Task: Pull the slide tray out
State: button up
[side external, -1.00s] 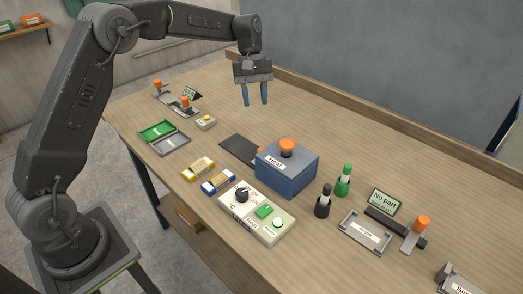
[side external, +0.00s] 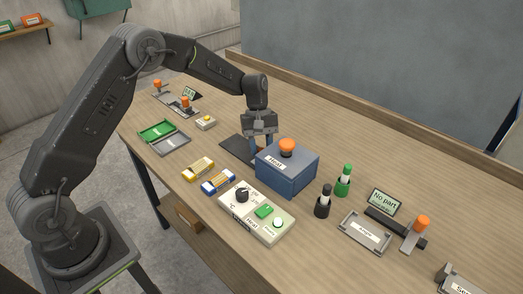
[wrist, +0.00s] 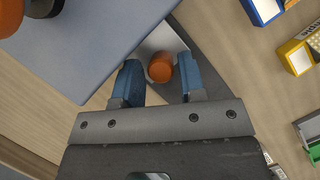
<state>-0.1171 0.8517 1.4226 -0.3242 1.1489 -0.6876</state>
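The slide tray's orange knob (wrist: 159,68) shows in the wrist view between the two blue fingers of my gripper (wrist: 158,63), with a gap on each side. A light grey piece (wrist: 163,38) shows beside the knob, at the edge of the blue heat box (wrist: 85,60). A dark flat plate (side external: 236,148) extends from the heat box (side external: 287,170) across the table in the side view. My gripper (side external: 261,145) is low, pointing down, open and empty beside the box. In the side view the knob is hidden behind the box and gripper.
A control panel (side external: 256,212) stands in front of the heat box. Yellow (side external: 198,168) and blue (side external: 218,182) boxes lie to its left. Green (side external: 343,181) and black (side external: 322,202) bottles stand to the right. The table behind the heat box is clear.

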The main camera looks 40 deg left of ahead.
jog(key=shift+s+d+f, duration=0.15)
jog(key=shift+d+f, duration=0.1)
jog(key=shift+f, duration=0.4)
jog(key=shift+c, duration=0.5)
grip_shut()
jog(key=shift+a, duration=0.1)
